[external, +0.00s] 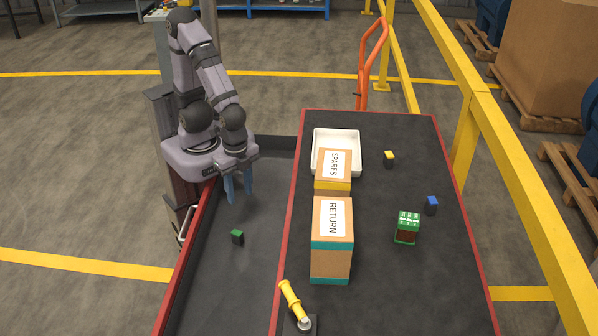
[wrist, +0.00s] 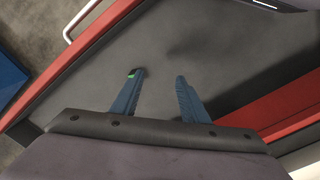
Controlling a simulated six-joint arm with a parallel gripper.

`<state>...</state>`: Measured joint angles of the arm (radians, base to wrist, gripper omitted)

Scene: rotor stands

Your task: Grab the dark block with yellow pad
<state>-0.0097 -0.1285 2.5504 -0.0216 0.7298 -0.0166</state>
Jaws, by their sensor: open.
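The dark block with yellow pad (external: 389,159) stands on the black table at the right, to the right of the white tray. It does not show in the wrist view. My gripper (external: 239,190) is open and empty over the lower left part of the surface, well to the left of that block. In the wrist view my gripper (wrist: 160,80) shows two blue fingers spread apart, with nothing between them. A dark block with green pad (external: 237,237) lies below and in front of my gripper; its green top peeks out by the left finger in the wrist view (wrist: 132,73).
The SPARES box (external: 334,165) stands partly in front of the white tray (external: 350,135). The RETURN box (external: 332,235) stands nearer. Red edges border the table.

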